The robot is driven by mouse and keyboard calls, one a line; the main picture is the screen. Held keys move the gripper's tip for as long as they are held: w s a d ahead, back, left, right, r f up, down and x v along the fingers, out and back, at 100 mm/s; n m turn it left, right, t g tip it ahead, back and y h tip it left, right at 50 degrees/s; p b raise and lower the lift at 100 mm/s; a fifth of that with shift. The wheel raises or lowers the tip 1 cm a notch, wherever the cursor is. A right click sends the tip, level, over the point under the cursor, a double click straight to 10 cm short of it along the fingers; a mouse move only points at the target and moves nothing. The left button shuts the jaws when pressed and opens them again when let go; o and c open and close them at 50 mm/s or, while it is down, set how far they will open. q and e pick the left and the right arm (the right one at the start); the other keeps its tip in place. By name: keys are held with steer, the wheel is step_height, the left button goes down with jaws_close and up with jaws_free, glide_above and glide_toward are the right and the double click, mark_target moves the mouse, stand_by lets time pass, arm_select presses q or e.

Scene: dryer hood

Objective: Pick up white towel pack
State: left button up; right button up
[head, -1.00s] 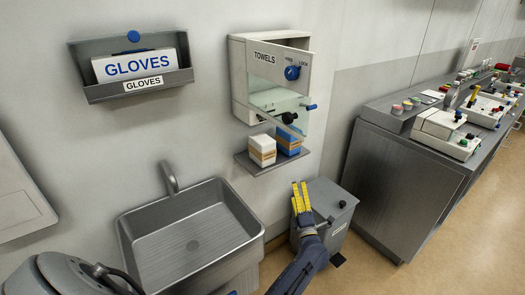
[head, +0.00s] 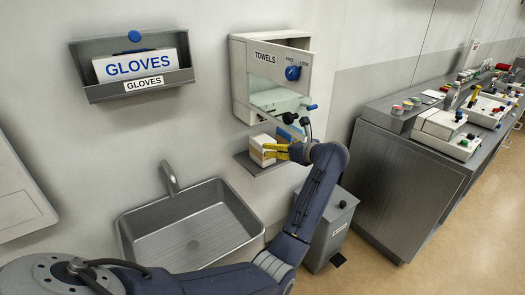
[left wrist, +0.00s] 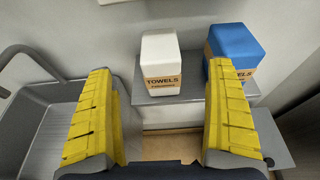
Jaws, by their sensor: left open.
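The white towel pack (head: 259,143), a white block with a brown "TOWELS" band, stands upright on the small grey shelf (head: 243,160) under the towel dispenser. It also shows in the left wrist view (left wrist: 160,52), beyond my fingertips and between them. My left gripper (head: 272,151) has its yellow fingers spread at the front of the pack. In the left wrist view the gripper (left wrist: 160,72) is empty, with one finger on each side of the pack's line. A blue towel pack (left wrist: 236,45) stands to the right, beyond the right finger. My right gripper is out of view.
The towel dispenser (head: 242,80) hangs above the shelf with its front panel swung out and knobs sticking out. A steel sink (head: 135,222) is at lower left, a grey bin (head: 335,225) below right. A glove box (head: 140,65) hangs at upper left; a counter (head: 405,190) stands right.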

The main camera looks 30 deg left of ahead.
mark_target(264, 139)
arm_select(q)
steer(key=x, duration=1.2)
steer(key=shift+s+a, duration=0.1)
steer(key=shift+a, duration=0.05)
steer(key=c, duration=1.6)
steer(key=shift+c, duration=0.4)
steer(key=shift+r, duration=0.15)
